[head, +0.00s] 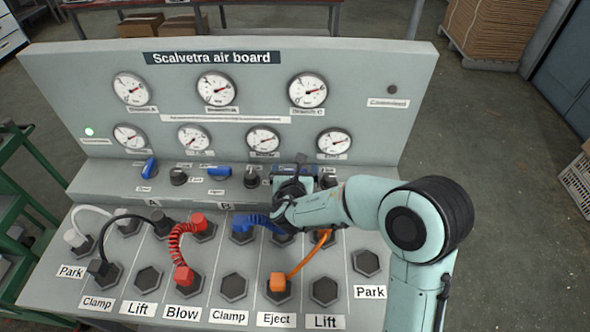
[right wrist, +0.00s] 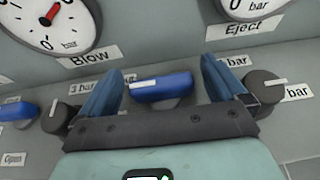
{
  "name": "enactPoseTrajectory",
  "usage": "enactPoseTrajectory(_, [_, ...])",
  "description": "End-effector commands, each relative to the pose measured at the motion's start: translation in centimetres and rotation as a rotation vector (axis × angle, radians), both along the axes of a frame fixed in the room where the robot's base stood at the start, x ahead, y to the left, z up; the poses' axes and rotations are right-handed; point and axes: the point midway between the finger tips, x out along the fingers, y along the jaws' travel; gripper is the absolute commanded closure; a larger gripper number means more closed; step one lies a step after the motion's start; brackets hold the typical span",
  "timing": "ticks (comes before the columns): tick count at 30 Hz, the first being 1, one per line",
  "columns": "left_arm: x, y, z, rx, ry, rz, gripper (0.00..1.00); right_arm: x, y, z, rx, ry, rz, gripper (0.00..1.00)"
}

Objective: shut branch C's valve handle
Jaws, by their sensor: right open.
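My right gripper (head: 292,174) is over the right part of the board's ledge, in front of branch C's valve. In the right wrist view its two blue fingers are open, one on each side of branch C's blue valve handle (right wrist: 162,88). The handle lies roughly crosswise between them, with a pale mark on its left part. Small gaps seem to show at both ends; I cannot tell whether either finger touches it. In the head view my gripper and wrist mostly hide this handle. My left gripper is not in view.
Dark knobs (right wrist: 62,117) (right wrist: 265,86) flank the handle. Branch B's blue handle (head: 219,173) lies crosswise; branch A's (head: 149,167) stands more upright. Below, hoses such as the red coil (head: 181,240) and orange hose (head: 309,255) rise from the sloped panel. Gauges (head: 307,90) line the board above.

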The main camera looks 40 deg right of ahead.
Motion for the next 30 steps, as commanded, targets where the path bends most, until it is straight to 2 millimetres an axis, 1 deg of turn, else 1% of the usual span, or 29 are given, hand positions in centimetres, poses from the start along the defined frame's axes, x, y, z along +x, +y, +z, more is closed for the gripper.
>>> enactPoseTrajectory(5, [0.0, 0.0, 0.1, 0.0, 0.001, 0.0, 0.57, -1.1, 1.1, 0.8, 0.001, -0.002, 0.003, 0.02])
enactPoseTrajectory(15, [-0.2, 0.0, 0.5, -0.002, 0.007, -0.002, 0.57, -6.3, 5.7, 3.7, 0.001, -0.004, 0.005, 0.02])
enactPoseTrajectory(18, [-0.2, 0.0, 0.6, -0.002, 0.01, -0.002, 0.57, -7.6, 6.7, 4.3, 0.0, -0.003, 0.004, 0.02])
enactPoseTrajectory(24, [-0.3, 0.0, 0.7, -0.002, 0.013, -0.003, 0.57, -9.1, 7.9, 5.0, 0.0, -0.001, 0.002, 0.02])
enactPoseTrajectory(30, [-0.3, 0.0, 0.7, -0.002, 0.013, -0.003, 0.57, -9.3, 8.1, 5.1, 0.0, 0.0, 0.0, 0.02])
